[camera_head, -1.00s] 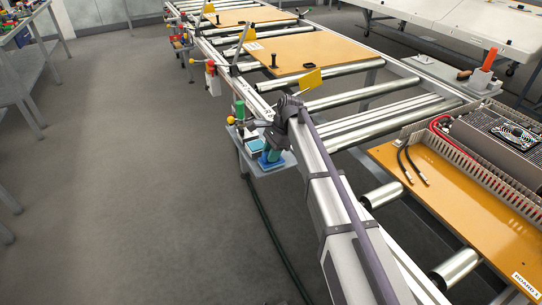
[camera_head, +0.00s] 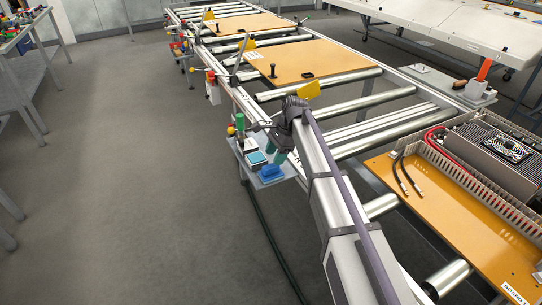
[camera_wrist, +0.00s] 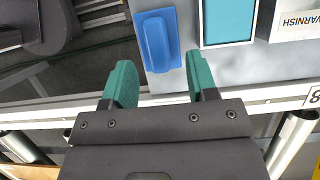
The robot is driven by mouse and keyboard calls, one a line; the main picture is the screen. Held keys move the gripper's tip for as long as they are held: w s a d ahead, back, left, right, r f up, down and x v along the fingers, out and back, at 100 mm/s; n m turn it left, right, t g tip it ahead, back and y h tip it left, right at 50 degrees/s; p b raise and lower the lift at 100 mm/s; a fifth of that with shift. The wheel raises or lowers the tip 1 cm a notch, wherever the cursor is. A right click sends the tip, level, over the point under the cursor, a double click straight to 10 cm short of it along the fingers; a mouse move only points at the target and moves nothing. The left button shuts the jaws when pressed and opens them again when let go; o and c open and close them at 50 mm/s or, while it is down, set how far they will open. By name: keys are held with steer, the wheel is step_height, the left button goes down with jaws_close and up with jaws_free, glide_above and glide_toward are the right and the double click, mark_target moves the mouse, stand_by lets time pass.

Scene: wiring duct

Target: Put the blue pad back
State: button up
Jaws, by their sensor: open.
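The blue pad (camera_head: 270,173) lies on a small grey side shelf (camera_head: 290,171) attached to the near side of the roller conveyor. In the wrist view, the blue pad (camera_wrist: 158,40) is an upright-looking block with a raised ridge, on the grey shelf surface beyond my fingertips. My gripper (camera_head: 279,156) is just behind and right of the pad in the head view. In the wrist view my gripper (camera_wrist: 161,76) shows two green fingers spread apart with nothing between them. The pad appears apart from both fingers.
A teal-topped tray (camera_wrist: 228,22) stands right beside the pad, with a box labelled VARNISH (camera_wrist: 297,22) farther right. A green-topped item (camera_head: 240,122) stands at the shelf's far end. The conveyor rail (camera_wrist: 255,97) runs close under my gripper. Floor left of the shelf is clear.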

steer(key=p+v, duration=0.4)
steer(key=v, duration=0.3)
steer(key=shift+p, duration=0.3)
steer(key=s+d+n+t+h, duration=0.1)
steer(key=s+d+n, duration=0.4)
steer(key=s, duration=0.5)
steer(key=s+d+f+n+h, duration=0.1)
steer(key=s+d+n+h, duration=0.15)
steer(key=s+d, duration=0.5)
steer(key=s+d+n+t, duration=0.1)
steer(key=s+d+n, duration=0.35)
steer(key=s, duration=0.75)
steer(key=shift+w+a+r+p, duration=0.1)
steer(key=shift+w+r+p, duration=0.15)
steer(key=shift+r+p, duration=0.8)
steer(key=shift+w+r+p, duration=0.3)
steer(key=shift+r+p, duration=0.65)
steer(key=shift+p, duration=0.1)
